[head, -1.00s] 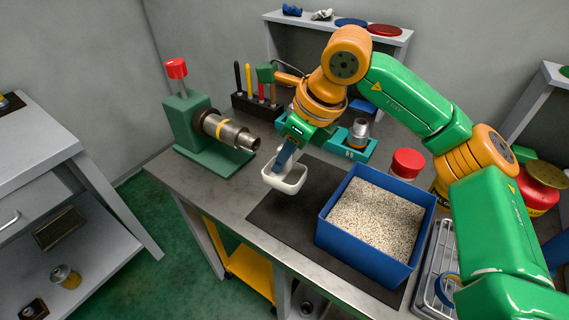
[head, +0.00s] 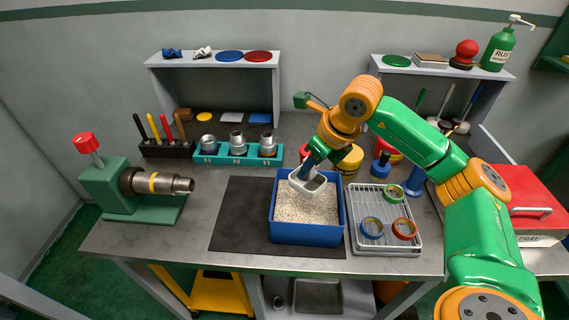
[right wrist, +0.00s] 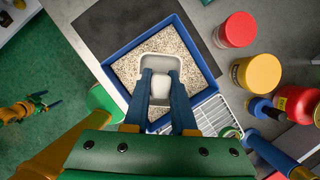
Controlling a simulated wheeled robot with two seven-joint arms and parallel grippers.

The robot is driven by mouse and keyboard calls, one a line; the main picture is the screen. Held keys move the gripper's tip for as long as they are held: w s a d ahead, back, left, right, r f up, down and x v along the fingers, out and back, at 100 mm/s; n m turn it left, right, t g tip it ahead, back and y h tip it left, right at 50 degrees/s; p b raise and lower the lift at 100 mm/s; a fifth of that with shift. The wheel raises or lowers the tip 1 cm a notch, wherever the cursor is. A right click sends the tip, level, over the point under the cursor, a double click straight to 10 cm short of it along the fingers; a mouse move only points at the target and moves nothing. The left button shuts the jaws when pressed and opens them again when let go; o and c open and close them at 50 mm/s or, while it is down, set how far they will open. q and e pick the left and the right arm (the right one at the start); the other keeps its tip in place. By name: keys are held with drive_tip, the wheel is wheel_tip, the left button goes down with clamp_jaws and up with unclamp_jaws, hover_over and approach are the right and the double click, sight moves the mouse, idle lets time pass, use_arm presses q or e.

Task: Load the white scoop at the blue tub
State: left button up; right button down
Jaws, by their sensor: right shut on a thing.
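My right gripper (head: 312,165) is shut on the white scoop (head: 306,183) and holds it over the back part of the blue tub (head: 307,235). The tub is filled with pale speckled granules (head: 306,208). In the right wrist view the blue fingers (right wrist: 163,103) grip the scoop (right wrist: 147,66) within the tub's rim (right wrist: 108,60). The scoop's bowl looks pale, with no granules clearly visible in it. I cannot tell whether it touches the granules. My left gripper (right wrist: 45,103) shows small at the left of the right wrist view; its jaws are too small to judge.
The tub stands on a dark mat (head: 240,215). A wire tray (head: 385,240) with several tape rolls is close on its right. A teal holder (head: 237,159) with metal fittings is behind. A green vise (head: 110,185) clamps a pipe at left. The mat's left part is clear.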

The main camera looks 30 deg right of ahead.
sight(309, 185)
drive_tip(key=shift+s+d+f, duration=0.15)
drive_tip(key=shift+d, duration=0.05)
drive_tip(key=f+b, duration=0.1)
drive_tip(key=f, duration=0.1)
drive_tip(key=f+b, duration=0.1)
drive_tip(key=b, duration=0.1)
drive_tip(key=f+b, duration=0.2)
drive_tip(key=shift+w+d+f, duration=0.2)
drive_tip(key=shift+w+f, duration=0.15)
drive_tip(key=shift+f, duration=0.15)
drive_tip(key=shift+s+a+f+b, duration=0.1)
drive_tip(key=shift+f+b, duration=0.45)
drive_tip(key=shift+b, duration=0.1)
idle(1.0)
wheel_tip(309, 185, up, 7)
drive_tip(key=p, duration=0.6)
drive_tip(key=shift+r, duration=0.15)
idle(0.4)
